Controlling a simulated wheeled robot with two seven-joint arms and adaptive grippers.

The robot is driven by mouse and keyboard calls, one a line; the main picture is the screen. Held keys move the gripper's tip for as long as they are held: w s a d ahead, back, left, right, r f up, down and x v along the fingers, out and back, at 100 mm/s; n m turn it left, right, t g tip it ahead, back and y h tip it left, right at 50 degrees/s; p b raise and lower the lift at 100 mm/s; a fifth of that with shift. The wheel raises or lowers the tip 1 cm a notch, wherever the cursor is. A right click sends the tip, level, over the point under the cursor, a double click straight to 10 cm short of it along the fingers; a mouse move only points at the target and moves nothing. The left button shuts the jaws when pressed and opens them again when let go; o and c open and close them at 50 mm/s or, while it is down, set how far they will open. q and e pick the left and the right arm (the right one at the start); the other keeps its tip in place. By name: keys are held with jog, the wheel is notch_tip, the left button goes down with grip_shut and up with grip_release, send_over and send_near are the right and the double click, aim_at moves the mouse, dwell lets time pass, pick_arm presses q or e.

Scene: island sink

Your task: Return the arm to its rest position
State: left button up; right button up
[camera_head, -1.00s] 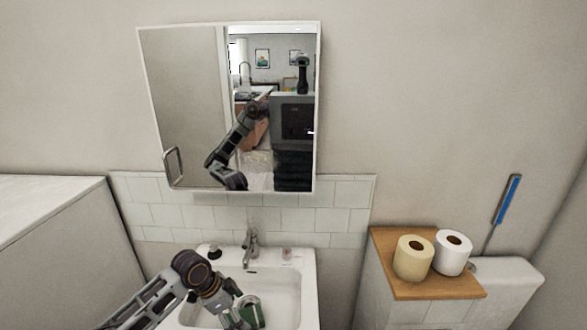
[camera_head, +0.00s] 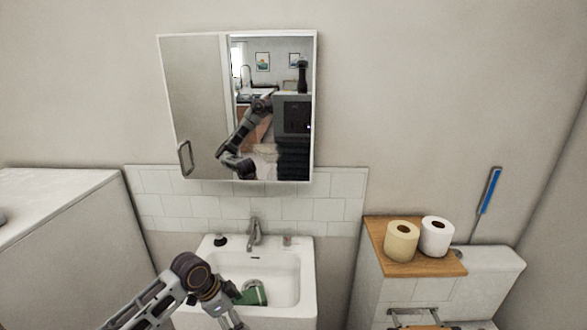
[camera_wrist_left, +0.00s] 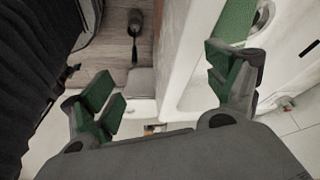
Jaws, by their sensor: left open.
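My left arm (camera_head: 195,275) comes in from the lower left in the head view, in front of the sink. My left gripper (camera_wrist_left: 160,88) is open in the left wrist view, its two green-padded fingers wide apart with nothing between them. In the head view the gripper is at the bottom edge and partly cut off. A green item (camera_head: 254,293) lies in the sink basin, apart from the gripper; a green surface also shows at the top of the wrist view (camera_wrist_left: 236,18). My right gripper is not in view.
The white sink (camera_head: 293,268) has a faucet (camera_head: 254,234) at its back. A mirror cabinet (camera_head: 195,110) hangs above. Two paper rolls (camera_head: 402,243) stand on a wooden board (camera_head: 440,268) at the right. A white cabinet (camera_head: 75,235) stands left. The wrist view shows floor (camera_wrist_left: 125,50) below.

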pick_arm(q)
jog(key=s+d+f+n+t, duration=0.25)
jog(key=s+n, duration=0.25)
jog(key=s, duration=0.6)
jog(key=s+a+n+y, duration=0.4)
jog(key=s+a+n, duration=0.3)
jog(key=s+a, duration=0.25)
notch_tip(320, 180, down, 33)
jog(key=s+g, duration=0.2)
jog(key=s, duration=0.1)
jog(key=s+a+f, duration=0.2)
jog(key=s+f, duration=0.8)
jog(key=s, duration=0.1)
jog(key=s+a+f, duration=0.2)
jog(key=s+f, duration=0.8)
jog(key=shift+s+a+f+m+g, duration=0.15)
jog(key=shift+s+f+m+g, duration=0.15)
jog(key=shift+s+g, duration=0.15)
